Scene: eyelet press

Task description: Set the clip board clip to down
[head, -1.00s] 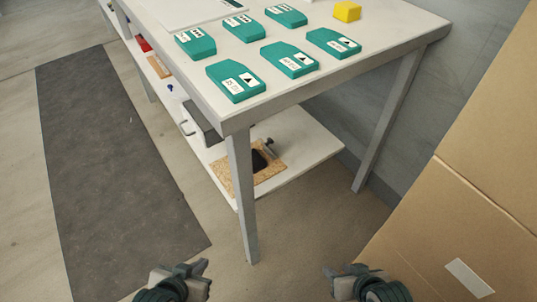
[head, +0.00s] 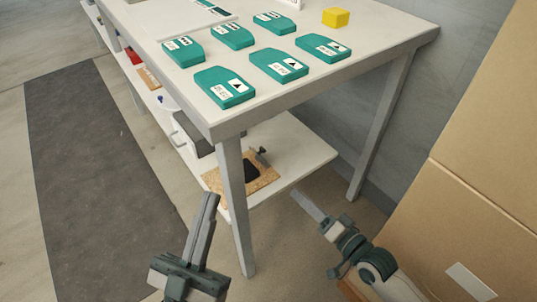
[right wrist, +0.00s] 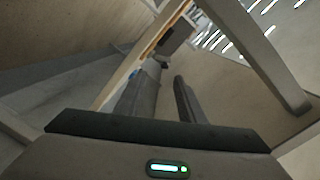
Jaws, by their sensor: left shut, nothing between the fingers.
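What looks like the clip board is a speckled brown board (head: 230,187) lying on the lower shelf under the table, with a black patch on it. A small grey clip (head: 262,153) sticks up at its far right edge; I cannot tell its exact setting. My left gripper (head: 209,198) is shut and empty, pointing up in front of the shelf, left of the near table leg. My right gripper (head: 298,194) is to the right of that leg, beside the shelf edge. In the right wrist view its fingers (right wrist: 163,98) are apart with nothing between them.
The near table leg (head: 233,190) stands between my two grippers. The table (head: 290,110) carries several teal cards (head: 225,87) and a yellow block (head: 336,18). A large cardboard box (head: 480,170) stands at the right.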

